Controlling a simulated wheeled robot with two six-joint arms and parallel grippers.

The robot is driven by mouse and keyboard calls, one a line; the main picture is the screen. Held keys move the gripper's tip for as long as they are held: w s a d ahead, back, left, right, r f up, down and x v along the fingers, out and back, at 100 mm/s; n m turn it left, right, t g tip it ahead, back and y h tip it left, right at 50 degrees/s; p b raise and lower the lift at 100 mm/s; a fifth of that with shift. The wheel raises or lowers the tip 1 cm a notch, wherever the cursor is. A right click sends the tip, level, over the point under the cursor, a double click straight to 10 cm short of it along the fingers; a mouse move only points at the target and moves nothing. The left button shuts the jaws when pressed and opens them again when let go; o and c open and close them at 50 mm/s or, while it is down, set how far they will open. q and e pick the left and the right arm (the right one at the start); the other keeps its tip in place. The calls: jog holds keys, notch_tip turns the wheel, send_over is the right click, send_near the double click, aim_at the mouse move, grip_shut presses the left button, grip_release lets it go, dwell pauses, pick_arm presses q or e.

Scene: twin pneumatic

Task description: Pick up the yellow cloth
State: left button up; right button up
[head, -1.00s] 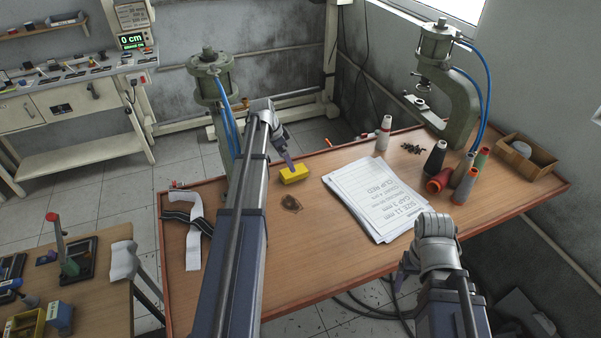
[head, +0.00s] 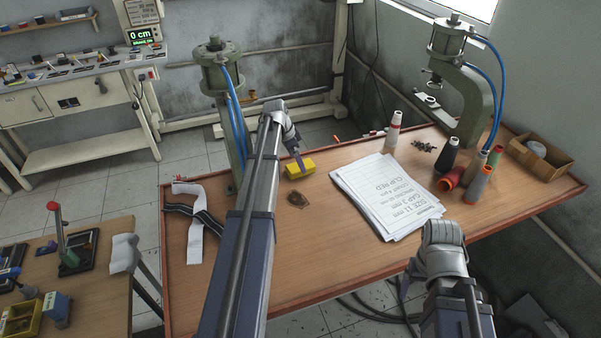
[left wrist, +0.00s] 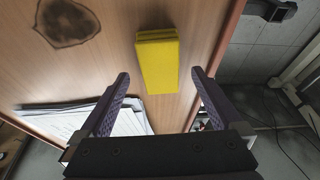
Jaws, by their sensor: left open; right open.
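The yellow cloth (head: 308,165) is a folded block lying on the wooden table, near its far edge. In the left wrist view the cloth (left wrist: 158,62) lies ahead of the fingers, roughly between their lines. My left gripper (head: 300,163) is at the cloth in the head view, its fingers partly covering it. In the left wrist view the left gripper (left wrist: 159,79) is open and empty, a finger on each side of the cloth's near end; I cannot tell its height above the table. My right gripper (head: 405,287) hangs by the table's front edge, away from the cloth, its fingers partly hidden.
A dark stain (head: 298,200) marks the table near the cloth. A paper stack (head: 385,195) lies to the right. Two green presses stand on the table, the left one (head: 225,115) close to my left arm. Thread cones (head: 448,155) and a wooden box (head: 540,160) are at right.

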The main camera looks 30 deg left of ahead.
pick_arm(q)
jog(key=b+x, duration=0.2)
jog(key=x, duration=0.1)
jog(key=shift+w+f, duration=0.15)
jog(key=shift+d, duration=0.1)
pick_arm(e)
notch_tip(320, 180, down, 3)
jog(key=shift+f, duration=0.1)
pick_arm(q)
jog(key=c, duration=1.4)
notch_tip(320, 180, up, 10)
jog(key=p, duration=1)
pick_arm(e)
notch_tip(320, 180, up, 10)
